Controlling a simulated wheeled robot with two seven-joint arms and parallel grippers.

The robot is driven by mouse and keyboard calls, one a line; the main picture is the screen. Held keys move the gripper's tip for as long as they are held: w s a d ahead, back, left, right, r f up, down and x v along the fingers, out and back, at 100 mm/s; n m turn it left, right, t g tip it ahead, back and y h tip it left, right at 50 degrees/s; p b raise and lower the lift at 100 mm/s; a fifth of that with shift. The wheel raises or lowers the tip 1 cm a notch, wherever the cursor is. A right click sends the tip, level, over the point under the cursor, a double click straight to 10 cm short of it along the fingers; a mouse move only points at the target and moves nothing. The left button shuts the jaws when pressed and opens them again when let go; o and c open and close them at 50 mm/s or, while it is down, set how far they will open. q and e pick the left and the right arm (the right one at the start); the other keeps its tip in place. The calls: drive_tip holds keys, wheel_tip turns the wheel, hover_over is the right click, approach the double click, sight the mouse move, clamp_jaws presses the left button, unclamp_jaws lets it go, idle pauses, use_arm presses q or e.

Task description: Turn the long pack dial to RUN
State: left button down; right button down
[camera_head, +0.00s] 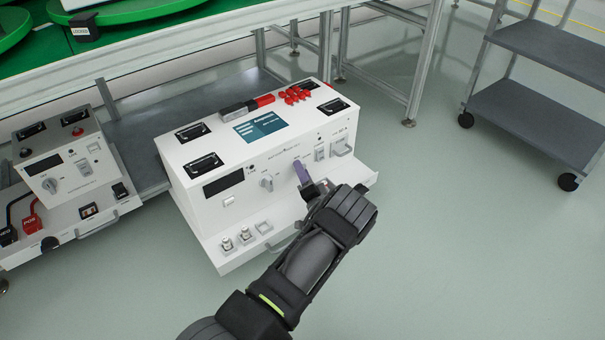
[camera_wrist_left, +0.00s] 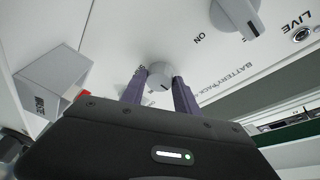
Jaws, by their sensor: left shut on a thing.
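The long pack (camera_head: 215,200) is a wide white box with a dark display and a row of controls on its front. My left gripper (camera_head: 302,172) is at the right half of that front. In the left wrist view my gripper (camera_wrist_left: 158,92) has its two purple fingers on either side of a small round grey dial (camera_wrist_left: 159,74), shut on it. The fingers hide this dial in the head view. A larger grey knob (camera_head: 267,183) sits left of the gripper; in the wrist view a knob (camera_wrist_left: 236,14) stands near "ON". No RUN mark is readable. My right gripper is not seen.
A smaller white unit (camera_head: 70,165) with its own dial stands at left. A switch (camera_head: 320,152) and a grey handle (camera_head: 342,148) are close right of my gripper. Red clips (camera_head: 293,94) lie on the pack's top. A shelf cart (camera_head: 535,110) stands at right.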

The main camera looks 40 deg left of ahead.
use_arm(q)
drive_tip(key=shift+f, duration=0.1)
idle(0.3)
drive_tip(key=c, duration=0.9)
unclamp_jaws()
drive_tip(key=p+v, duration=0.3)
drive_tip(key=v, duration=0.5)
